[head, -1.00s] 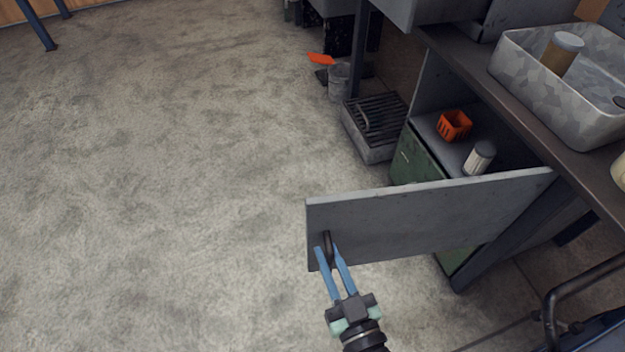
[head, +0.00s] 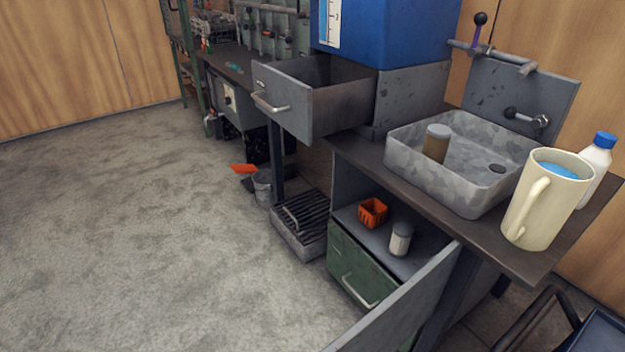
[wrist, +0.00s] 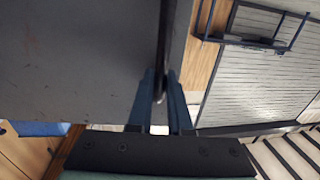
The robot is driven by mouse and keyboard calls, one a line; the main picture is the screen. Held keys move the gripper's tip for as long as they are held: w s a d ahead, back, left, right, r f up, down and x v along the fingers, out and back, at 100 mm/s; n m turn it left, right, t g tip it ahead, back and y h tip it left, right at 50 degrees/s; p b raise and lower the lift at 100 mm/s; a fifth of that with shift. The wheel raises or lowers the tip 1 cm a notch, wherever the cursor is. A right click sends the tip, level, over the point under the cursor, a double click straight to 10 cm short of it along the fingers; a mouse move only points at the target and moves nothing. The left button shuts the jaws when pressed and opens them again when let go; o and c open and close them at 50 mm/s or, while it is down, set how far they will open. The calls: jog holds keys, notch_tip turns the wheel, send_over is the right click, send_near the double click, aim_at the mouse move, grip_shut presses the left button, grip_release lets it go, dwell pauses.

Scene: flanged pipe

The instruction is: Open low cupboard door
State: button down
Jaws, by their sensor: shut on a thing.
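The low cupboard door (head: 397,303) is a grey panel below the sink counter. It stands swung open, and its lower part is cut off by the bottom edge of the head view. The cupboard's inside shows, with an orange basket (head: 373,212) and a white-lidded jar (head: 400,239) on a shelf above a green drawer front (head: 352,268). In the wrist view my gripper (wrist: 162,80) has its blue fingers shut on the dark door handle (wrist: 166,45), beside the grey door panel (wrist: 75,60). The gripper is outside the head view.
A grey drawer (head: 285,103) above, left of the cupboard, is pulled out. A grated box (head: 300,228) and a bucket (head: 262,187) stand on the floor left of the cupboard. A sink (head: 400,160) and a cream jug (head: 540,205) are on the counter. The left floor is clear.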

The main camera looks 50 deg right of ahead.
jog(key=c, duration=0.8)
grip_release()
jog(key=shift+c, duration=0.2)
jog(key=shift+s, duration=0.1)
jog(key=s+a+p, duration=0.2)
jog(key=s+p, duration=0.1)
jog(key=s, duration=0.9)
jog(key=shift+s, duration=0.3)
